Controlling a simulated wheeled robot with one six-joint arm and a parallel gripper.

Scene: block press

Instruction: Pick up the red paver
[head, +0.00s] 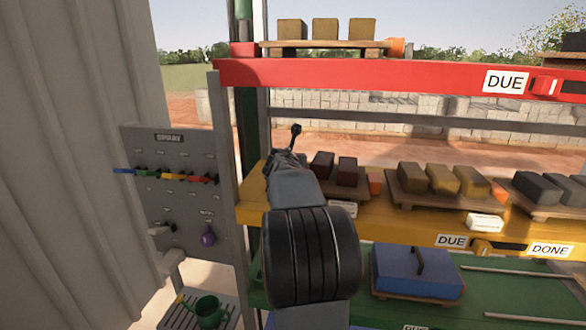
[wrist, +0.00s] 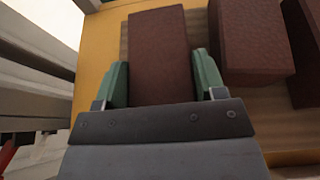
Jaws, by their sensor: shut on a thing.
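A dark red paver (wrist: 159,50) fills the space between the two green fingers of my gripper (wrist: 160,78) in the wrist view. The fingers press on its two long sides. Two more dark red pavers (wrist: 247,42) (wrist: 304,45) are to its right. In the head view they appear as dark red blocks (head: 322,166) (head: 347,171) on a wooden pallet on the yellow shelf (head: 390,222). My arm hides the held paver there. I cannot tell whether the held paver is clear of the pallet.
A pallet of tan blocks (head: 443,180) and one of dark grey blocks (head: 538,187) stand farther right. The red shelf (head: 350,76) runs above with tan blocks on it. A spray pegboard (head: 170,185) stands left. A blue box (head: 415,275) is on the green shelf below.

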